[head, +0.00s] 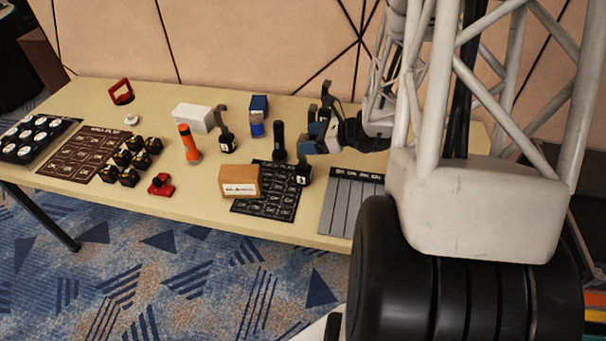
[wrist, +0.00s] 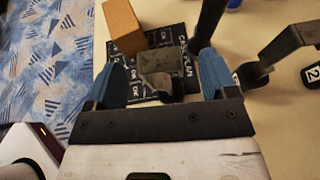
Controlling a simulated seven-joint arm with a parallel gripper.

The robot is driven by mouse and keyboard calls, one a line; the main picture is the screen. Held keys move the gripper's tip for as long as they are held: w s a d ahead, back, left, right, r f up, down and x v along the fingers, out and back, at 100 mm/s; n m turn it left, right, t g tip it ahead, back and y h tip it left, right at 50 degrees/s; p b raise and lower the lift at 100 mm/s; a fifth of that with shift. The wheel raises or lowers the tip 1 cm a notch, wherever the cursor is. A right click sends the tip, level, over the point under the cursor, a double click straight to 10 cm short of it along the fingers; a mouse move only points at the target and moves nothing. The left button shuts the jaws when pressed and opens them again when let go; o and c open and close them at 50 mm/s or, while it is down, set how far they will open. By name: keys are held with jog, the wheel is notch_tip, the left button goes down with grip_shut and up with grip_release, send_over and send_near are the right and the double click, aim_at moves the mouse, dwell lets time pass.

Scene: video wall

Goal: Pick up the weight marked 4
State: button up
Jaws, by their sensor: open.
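My gripper (head: 307,133) is open, with blue fingers, above the right part of the table. In the wrist view, the open gripper (wrist: 157,64) has a grey-brown flat-topped piece with a dark part below it between its fingers; contact is not clear. A dark weight (head: 302,173) stands on the right edge of the black printed sheet, under the gripper; its white mark is too small to read. Another hooked black weight (head: 227,140) stands farther left, its mark also unreadable. A hooked weight marked 2 (wrist: 312,75) lies right of the fingers in the wrist view. I cannot read any 4.
A cardboard box (head: 239,182) sits on the black sheet (head: 263,207). A black torch (head: 278,141) stands close left of the gripper. A grey slatted panel (head: 350,205) lies at right.

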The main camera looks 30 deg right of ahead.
jog(key=shift+x, duration=2.25)
jog(key=shift+c, duration=0.3)
grip_shut()
